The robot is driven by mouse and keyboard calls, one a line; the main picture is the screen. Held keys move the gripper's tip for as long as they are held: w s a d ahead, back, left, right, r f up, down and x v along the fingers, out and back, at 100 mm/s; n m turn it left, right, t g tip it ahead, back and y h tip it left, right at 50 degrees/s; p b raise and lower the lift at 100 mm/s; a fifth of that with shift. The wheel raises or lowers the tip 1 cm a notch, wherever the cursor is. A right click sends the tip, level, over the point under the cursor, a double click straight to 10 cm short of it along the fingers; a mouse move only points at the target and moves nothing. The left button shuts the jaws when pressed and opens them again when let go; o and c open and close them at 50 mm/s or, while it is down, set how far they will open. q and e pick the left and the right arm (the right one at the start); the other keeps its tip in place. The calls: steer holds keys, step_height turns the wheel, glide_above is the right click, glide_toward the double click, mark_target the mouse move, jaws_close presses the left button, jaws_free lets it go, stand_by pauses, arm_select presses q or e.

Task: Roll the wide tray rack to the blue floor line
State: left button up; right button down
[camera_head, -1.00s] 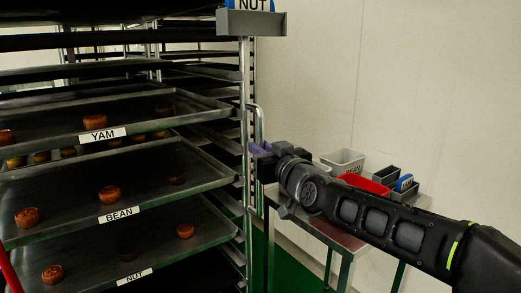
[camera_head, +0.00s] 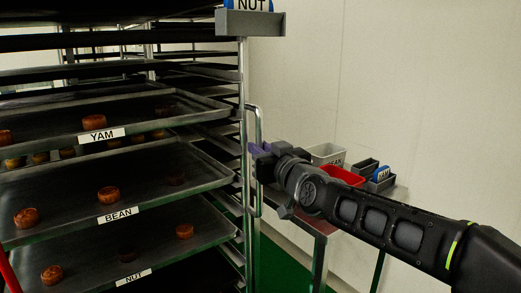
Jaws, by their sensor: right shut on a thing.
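The wide tray rack (camera_head: 241,90) fills the left half of the view. It holds dark trays labelled YAM (camera_head: 103,136), BEAN (camera_head: 118,215) and NUT (camera_head: 133,276), with round brown pieces on them. A vertical metal handle (camera_head: 259,120) stands on the rack's right post. My right gripper (camera_head: 257,150) is shut on this handle, its arm reaching in from the lower right. My left gripper is not in view. The blue floor line is not in view.
A side table (camera_head: 320,226) against the pale wall (camera_head: 420,90) carries a white bin (camera_head: 327,153), a red tray (camera_head: 345,175) and dark boxes (camera_head: 366,168). Green floor (camera_head: 275,262) shows below. A grey holder (camera_head: 250,22) with a NUT sign tops the rack post.

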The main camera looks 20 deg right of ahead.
steer(key=shift+d+r, duration=0.2)
steer(key=shift+r, duration=0.2)
steer(key=c, duration=1.6)
jaws_free()
steer(key=shift+f, duration=0.1)
steer(key=shift+o, duration=1.2)
steer(key=shift+a+f, duration=0.1)
steer(key=s+d+b, duration=0.1)
steer(key=s, duration=0.6)
steer(key=shift+s+d, duration=0.2)
steer(key=shift+s, duration=0.15)
